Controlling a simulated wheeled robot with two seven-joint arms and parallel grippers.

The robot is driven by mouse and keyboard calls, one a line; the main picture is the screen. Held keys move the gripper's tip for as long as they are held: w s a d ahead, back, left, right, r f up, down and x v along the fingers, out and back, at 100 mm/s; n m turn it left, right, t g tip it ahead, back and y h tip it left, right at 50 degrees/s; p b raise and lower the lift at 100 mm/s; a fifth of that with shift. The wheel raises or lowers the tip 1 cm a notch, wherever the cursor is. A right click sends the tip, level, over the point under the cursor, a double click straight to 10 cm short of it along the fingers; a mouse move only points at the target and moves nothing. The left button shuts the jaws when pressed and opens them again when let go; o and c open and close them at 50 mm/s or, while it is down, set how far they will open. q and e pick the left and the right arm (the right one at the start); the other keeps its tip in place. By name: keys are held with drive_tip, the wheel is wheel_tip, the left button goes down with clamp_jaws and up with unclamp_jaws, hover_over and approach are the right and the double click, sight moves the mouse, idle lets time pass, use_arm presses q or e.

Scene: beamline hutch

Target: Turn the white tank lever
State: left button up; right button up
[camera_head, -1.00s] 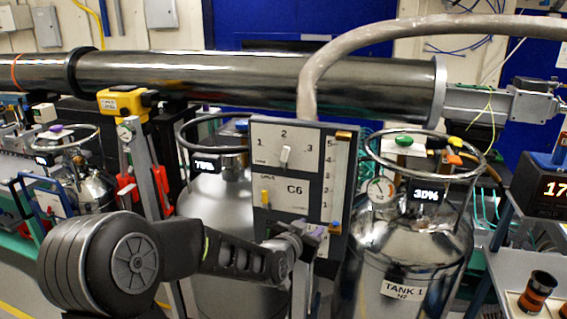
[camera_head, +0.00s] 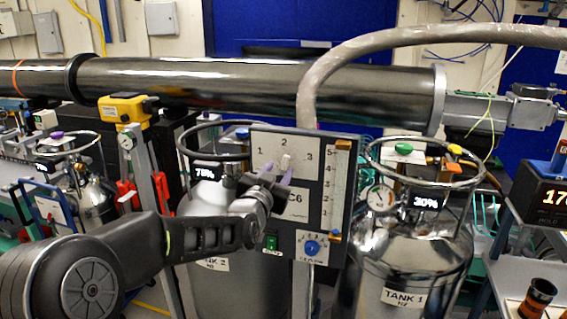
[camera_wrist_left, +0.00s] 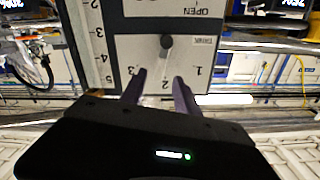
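The white tank lever (camera_head: 286,160) is on the upper part of a grey control panel (camera_head: 340,190), below the numerals 1, 2 and 3. It points up, roughly toward 2. My left gripper (camera_head: 276,168) is in front of the panel, its purple fingers apart and empty, just below and beside the lever. In the left wrist view the panel is upside down. There the fingertips (camera_wrist_left: 160,77) stand either side of the 2, and a dark round hub (camera_wrist_left: 166,42) shows beyond them. I cannot tell whether the fingers touch the lever. My right gripper is not in view.
The panel also has a green switch (camera_head: 271,242), a blue knob (camera_head: 312,247) and a scale with sliders. Steel tank 1 (camera_head: 405,250) stands close on the right, and tank 2 (camera_head: 215,280) is behind my arm. A thick hose (camera_head: 330,70) arches above the panel.

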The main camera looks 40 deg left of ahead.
sight(285, 163)
use_arm(q)
drive_tip(key=p+x, duration=0.1)
drive_tip(key=x, duration=0.4)
drive_tip(key=shift+s, duration=0.1)
clamp_jaws()
drive_tip(key=shift+f, duration=0.1)
idle(1.2)
